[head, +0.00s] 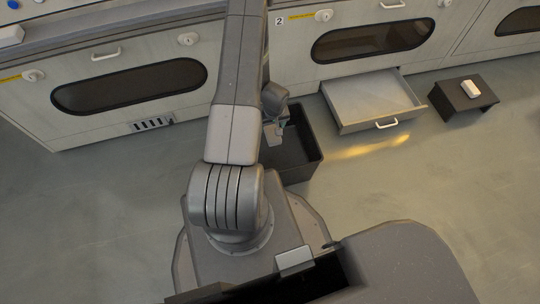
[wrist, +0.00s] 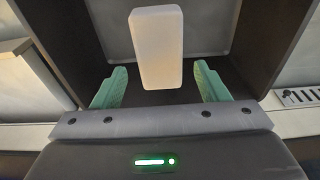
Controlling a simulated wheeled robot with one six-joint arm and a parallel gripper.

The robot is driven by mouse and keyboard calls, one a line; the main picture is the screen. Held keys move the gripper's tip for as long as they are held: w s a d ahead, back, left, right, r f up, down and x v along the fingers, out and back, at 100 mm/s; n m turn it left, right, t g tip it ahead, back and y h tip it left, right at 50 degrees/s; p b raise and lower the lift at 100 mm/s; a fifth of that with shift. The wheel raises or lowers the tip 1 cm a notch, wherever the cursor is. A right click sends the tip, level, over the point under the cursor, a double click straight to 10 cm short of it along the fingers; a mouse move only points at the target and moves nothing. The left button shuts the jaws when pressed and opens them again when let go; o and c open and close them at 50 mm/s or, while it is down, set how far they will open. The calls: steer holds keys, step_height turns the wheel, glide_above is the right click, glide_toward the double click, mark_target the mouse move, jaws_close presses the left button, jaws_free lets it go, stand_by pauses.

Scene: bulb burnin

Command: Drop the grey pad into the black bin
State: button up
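The black bin (head: 302,170) stands on the floor in front of the cabinets, partly hidden by my arm in the head view. Its dark wall (wrist: 262,40) surrounds the scene in the wrist view. My gripper (wrist: 160,76) is over the bin, with its green fingers wide apart. A pale grey block, seemingly the grey pad (wrist: 157,45), shows between the fingers with a clear gap on each side. It touches neither finger. I cannot tell whether it is in the air or on the bin's floor. The head view shows my gripper only small beside my arm.
An open drawer (head: 371,97) juts out right of the bin. A dark low stool (head: 450,101) with a white block (head: 470,88) on it stands farther right. A small pale block (head: 295,261) lies on my base. The floor at left is clear.

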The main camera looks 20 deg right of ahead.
steer(key=shift+o, duration=0.5)
step_height(320, 180, up, 14)
steer(key=s+p, duration=0.2)
steer(key=p, duration=0.1)
steer(key=shift+f+p, duration=0.2)
steer(key=shift+p, duration=0.15)
steer(key=f+b, duration=0.1)
steer(key=f, duration=0.3)
steer(key=w+f+b, duration=0.1)
steer(key=f, duration=0.4)
steer(key=w+f+b, duration=0.1)
steer(key=f+b, duration=0.1)
steer(key=f, duration=0.2)
steer(key=shift+f, duration=0.4)
step_height(320, 180, up, 3)
steer(key=shift+f+p, duration=0.1)
steer(key=shift+p, duration=0.8)
steer(key=shift+r, duration=0.55)
